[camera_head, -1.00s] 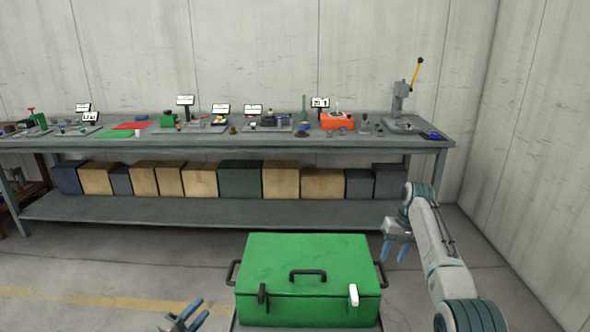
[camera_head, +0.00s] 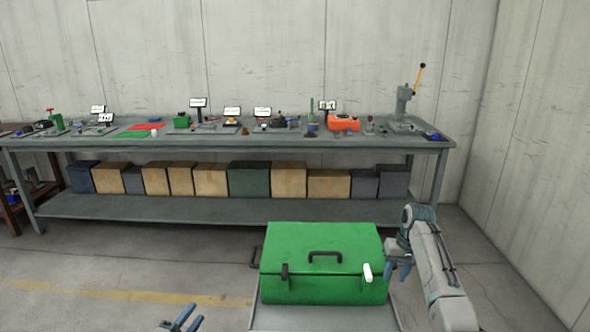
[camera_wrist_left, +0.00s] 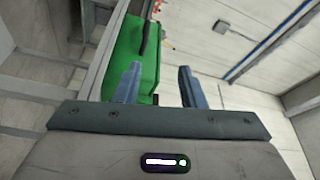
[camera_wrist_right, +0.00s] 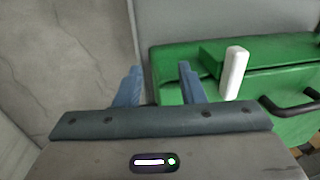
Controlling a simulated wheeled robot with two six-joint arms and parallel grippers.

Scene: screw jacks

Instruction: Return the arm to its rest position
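My right arm reaches in at the right of the head view, with its gripper (camera_head: 397,273) hanging beside the right end of a green toolbox (camera_head: 322,262). In the right wrist view the gripper's blue fingers (camera_wrist_right: 158,86) are apart with nothing between them; the toolbox (camera_wrist_right: 285,80) with its white latch (camera_wrist_right: 234,73) lies just to their right. My left gripper (camera_head: 182,318) shows only its fingertips at the bottom edge of the head view. In the left wrist view its fingers (camera_wrist_left: 158,84) are apart and empty, with the toolbox (camera_wrist_left: 133,55) beyond them.
The toolbox sits on a grey platform (camera_head: 325,318). A long workbench (camera_head: 250,145) stands against the far wall, with several small devices, a lever press (camera_head: 405,105) and an orange unit (camera_head: 343,123). Boxes (camera_head: 290,179) fill its lower shelf. Floor between is clear.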

